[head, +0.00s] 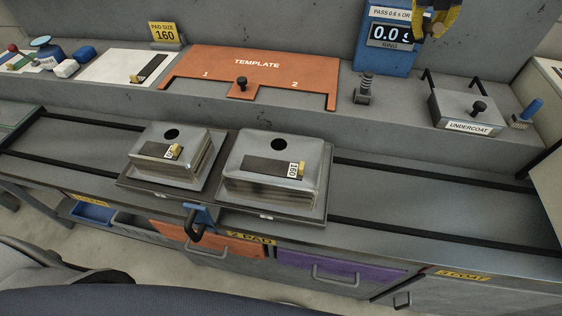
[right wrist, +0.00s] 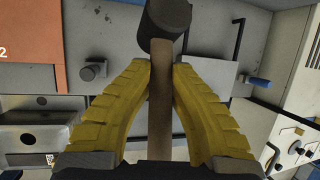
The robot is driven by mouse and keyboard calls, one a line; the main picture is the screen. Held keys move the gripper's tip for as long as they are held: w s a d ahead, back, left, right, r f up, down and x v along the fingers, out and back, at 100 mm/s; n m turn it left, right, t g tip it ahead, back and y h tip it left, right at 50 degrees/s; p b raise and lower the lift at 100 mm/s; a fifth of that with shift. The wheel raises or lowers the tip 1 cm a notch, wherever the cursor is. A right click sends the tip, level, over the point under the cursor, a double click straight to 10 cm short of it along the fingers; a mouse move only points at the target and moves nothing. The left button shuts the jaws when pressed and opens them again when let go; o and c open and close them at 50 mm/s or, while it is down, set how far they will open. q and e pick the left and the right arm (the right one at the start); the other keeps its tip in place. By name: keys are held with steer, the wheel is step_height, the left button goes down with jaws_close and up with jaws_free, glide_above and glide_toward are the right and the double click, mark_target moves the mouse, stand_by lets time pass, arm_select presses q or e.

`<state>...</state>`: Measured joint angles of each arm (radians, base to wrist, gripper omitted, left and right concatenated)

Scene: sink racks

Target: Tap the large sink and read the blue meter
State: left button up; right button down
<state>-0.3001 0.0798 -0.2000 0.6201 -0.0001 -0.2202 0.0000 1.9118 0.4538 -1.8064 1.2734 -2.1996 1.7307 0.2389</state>
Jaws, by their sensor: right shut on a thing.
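The large sink (head: 313,185) lies upside down on a dark rack at the centre of the head view, to the right of a smaller upturned sink (head: 200,140). It has a drain hole, a dark pad strip and a numbered tag. The blue meter (head: 382,62) stands at the back; its display appears to read 0.0 s, with RING under it. My right gripper (head: 437,22) is at the top right, partly covering the meter's pass sign. In the right wrist view it (right wrist: 161,75) is shut on the wooden handle of a dark-headed mallet (right wrist: 164,25). My left gripper is out of view.
An orange template (head: 300,75) lies on the back ledge, with a small post (head: 365,90) to its right. An undercoat box (head: 455,108) with dark handles stands farther right. Black rails run along the bench; the bench right of the large sink is clear. Drawers are below.

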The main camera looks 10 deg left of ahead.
steer(key=shift+s+a+f+n+y, duration=0.15)
steer(key=shift+s+f+n+y, duration=0.1)
steer(key=shift+n, duration=0.35)
steer(key=shift+s+a+f+n+y, duration=0.1)
steer(key=shift+s+f+n+y, duration=0.15)
steer(key=shift+n, duration=0.35)
steer(key=s+a+f+n+g+y, duration=0.25)
steer(key=s+n+g, duration=0.25)
steer(key=s+n, duration=0.8)
steer(key=s+a+f+n+g+y, duration=0.2)
steer(key=s+f+n+g+y, duration=0.25)
steer(key=s+n, duration=0.85)
steer(key=m+y, duration=0.2)
steer(key=y, duration=0.1)
glide_toward(272, 164)
steer(key=a+r, duration=0.3)
steer(key=r, duration=0.1)
steer(key=shift+t, duration=0.25)
steer(key=shift+w+a+f, duration=0.1)
steer(key=shift+w+f, duration=0.05)
steer(key=shift+f, duration=2.55)
steer(key=shift+f, duration=0.4)
